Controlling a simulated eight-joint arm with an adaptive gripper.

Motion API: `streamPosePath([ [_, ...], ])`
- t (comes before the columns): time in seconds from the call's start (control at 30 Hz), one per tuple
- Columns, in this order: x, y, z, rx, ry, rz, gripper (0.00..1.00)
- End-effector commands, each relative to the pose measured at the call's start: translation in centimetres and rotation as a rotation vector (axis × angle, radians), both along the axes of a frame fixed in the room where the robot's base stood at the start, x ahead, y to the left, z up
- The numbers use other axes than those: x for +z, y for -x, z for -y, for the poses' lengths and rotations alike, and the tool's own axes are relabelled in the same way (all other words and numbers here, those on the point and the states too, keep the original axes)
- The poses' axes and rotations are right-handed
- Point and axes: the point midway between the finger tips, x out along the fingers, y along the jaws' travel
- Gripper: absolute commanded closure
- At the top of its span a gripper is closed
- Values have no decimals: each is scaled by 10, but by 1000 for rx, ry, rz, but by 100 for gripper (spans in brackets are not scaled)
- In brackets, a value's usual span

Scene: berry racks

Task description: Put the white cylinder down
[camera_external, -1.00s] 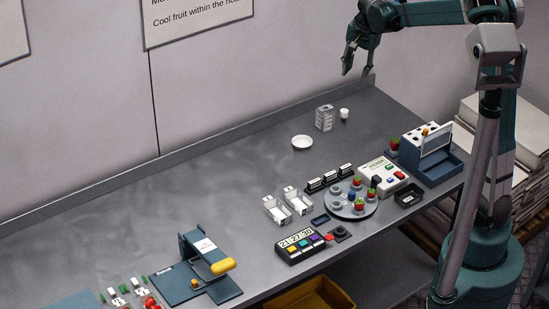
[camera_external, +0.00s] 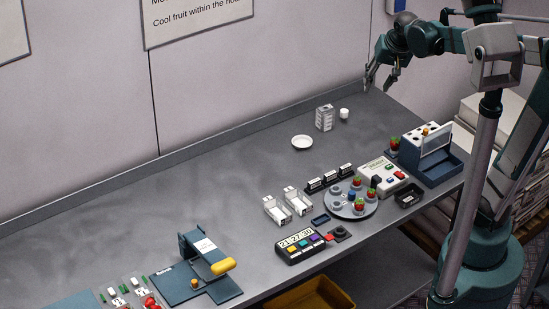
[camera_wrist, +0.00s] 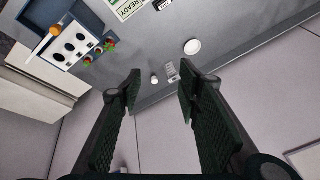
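A small white cylinder (camera_external: 344,113) stands upright on the grey bench near the back wall, just right of a clear box-like rack (camera_external: 324,118). In the wrist view the white cylinder (camera_wrist: 154,79) shows small between my fingertips, well beyond them. My gripper (camera_external: 378,88) is open and empty in the air, above and to the right of the cylinder and apart from it. In the wrist view my gripper (camera_wrist: 160,82) has its two dark ridged fingers spread wide with nothing between them.
A white dish (camera_external: 302,142) lies left of the rack. Nearer the front are a round turntable (camera_external: 352,210) with strawberries, a white control box (camera_external: 384,180) and a blue machine (camera_external: 432,152). The wall runs along the bench's back edge. The middle-left bench is clear.

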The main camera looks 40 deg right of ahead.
Motion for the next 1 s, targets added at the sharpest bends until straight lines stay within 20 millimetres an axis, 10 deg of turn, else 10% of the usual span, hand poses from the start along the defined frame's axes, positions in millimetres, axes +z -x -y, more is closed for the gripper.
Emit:
streamPosePath([
  [1.0, -38, 164, -40, 495, 245, 182, 66],
])
